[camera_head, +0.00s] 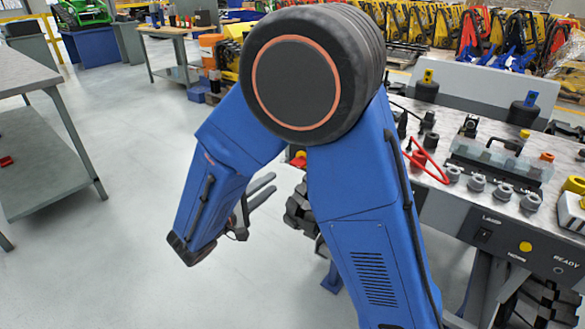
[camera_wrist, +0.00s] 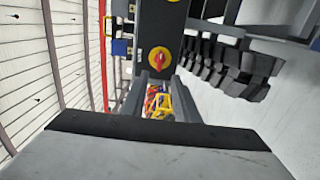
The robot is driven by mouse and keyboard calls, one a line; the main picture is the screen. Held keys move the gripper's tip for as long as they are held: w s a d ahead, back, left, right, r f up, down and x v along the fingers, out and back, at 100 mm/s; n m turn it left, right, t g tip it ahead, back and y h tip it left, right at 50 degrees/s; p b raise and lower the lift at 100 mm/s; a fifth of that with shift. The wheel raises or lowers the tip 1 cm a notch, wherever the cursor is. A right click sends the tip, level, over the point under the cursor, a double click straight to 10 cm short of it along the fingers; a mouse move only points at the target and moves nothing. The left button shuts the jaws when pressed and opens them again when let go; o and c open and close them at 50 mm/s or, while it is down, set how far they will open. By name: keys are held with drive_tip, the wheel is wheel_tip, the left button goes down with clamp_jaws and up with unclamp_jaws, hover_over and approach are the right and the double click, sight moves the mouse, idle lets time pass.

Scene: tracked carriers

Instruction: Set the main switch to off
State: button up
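The main switch, a red rotary knob on a round yellow plate (camera_wrist: 159,58), sits on a dark grey panel in the wrist view. Its handle looks roughly upright in the picture; any position marks are too small to read.
A control console (camera_head: 480,215) with knobs, a red cable and a yellow button (camera_head: 525,246) stands at right. Black tracks (camera_wrist: 230,68) lie right of the panel in the wrist view. A grey workbench (camera_head: 55,150) stands at far left; the floor between is clear.

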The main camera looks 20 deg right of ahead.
sight(295, 166)
drive_tip(key=x, duration=1.1)
drive_tip(key=shift+w+d, duration=0.15)
drive_tip(key=shift+d, duration=0.15)
drive_tip(key=shift+c, duration=0.7)
clamp_jaws()
